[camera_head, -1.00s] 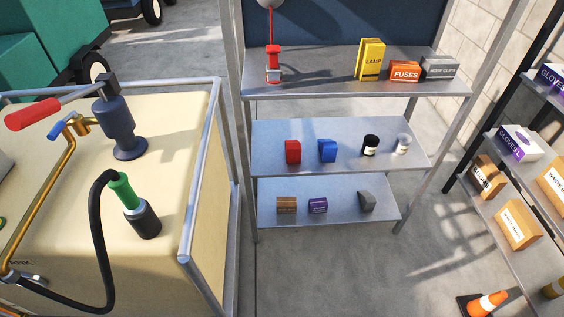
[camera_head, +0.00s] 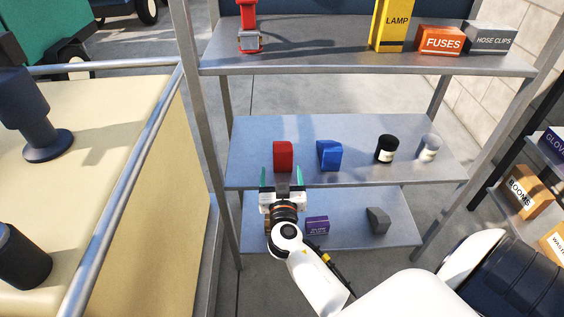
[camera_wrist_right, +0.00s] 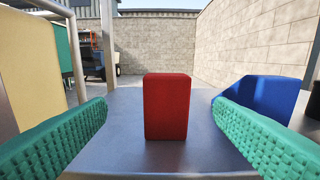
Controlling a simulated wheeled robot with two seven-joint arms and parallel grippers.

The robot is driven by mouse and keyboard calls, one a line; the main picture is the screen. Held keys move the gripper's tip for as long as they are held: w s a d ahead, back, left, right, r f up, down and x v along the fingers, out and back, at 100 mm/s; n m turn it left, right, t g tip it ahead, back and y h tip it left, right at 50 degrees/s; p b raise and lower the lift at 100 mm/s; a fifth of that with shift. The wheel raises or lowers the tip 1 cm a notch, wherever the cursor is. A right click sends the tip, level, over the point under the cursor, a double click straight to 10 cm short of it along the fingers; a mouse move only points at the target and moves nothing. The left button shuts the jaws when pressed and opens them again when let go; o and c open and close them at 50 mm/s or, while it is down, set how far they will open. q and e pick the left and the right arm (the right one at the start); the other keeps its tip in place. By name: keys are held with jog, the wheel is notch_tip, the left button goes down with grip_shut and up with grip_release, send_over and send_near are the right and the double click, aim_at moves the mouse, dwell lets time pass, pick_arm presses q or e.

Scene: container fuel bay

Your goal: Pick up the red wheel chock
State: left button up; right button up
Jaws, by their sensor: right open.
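The red wheel chock (camera_head: 283,155) stands upright on the middle shelf, near its left end. In the right wrist view the red wheel chock (camera_wrist_right: 167,106) sits in the middle, just beyond and between the green finger pads. My right gripper (camera_head: 282,178) is open and empty at the shelf's front edge, directly in front of the chock, with a finger to each side. The fingers do not touch the chock. My left gripper is not in view.
A blue wheel chock (camera_head: 329,154) stands close to the right of the red one, with a black jar (camera_head: 387,149) and a clear jar (camera_head: 429,148) beyond. The upper shelf (camera_head: 320,57) is above. A metal post (camera_head: 201,110) bounds the left.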

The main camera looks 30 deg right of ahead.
aim_at(281, 156)
jog(key=x, duration=0.6)
jog(key=shift+d+r+p, duration=0.15)
jog(key=shift+r+p, duration=0.2)
jog(key=shift+d+f+x, duration=0.15)
jog(key=shift+f+x, duration=0.05)
jog(key=shift+x, duration=1.3)
jog(key=shift+d+f+x, duration=0.1)
jog(key=shift+f+x, duration=0.1)
jog(key=shift+x, duration=1.3)
jog(key=shift+s, duration=0.2)
jog(key=c, duration=1.4)
